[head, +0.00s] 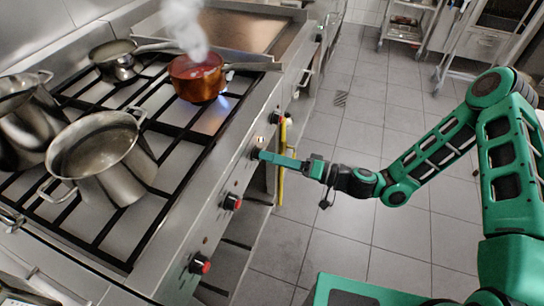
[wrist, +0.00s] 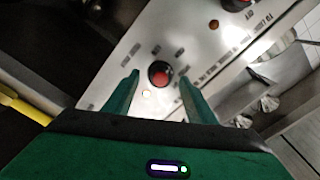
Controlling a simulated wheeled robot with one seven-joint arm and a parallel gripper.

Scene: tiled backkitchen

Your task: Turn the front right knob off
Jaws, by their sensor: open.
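A black knob with a red face (wrist: 160,74) sits on the stove's steel front panel. In the wrist view it stands between the two green fingertips of my gripper (wrist: 159,79), which is open around it. I cannot tell whether the fingers touch it. A blue flame shows under the steaming copper pot (head: 197,84) on the burner nearest that stretch of panel.
Other red-faced knobs lie along the panel, one nearer (head: 232,202), one nearest (head: 200,264) and one farther (head: 277,117). Steel pots (head: 104,160) stand on the grates. A yellow pipe (head: 281,160) runs upright just beyond my gripper.

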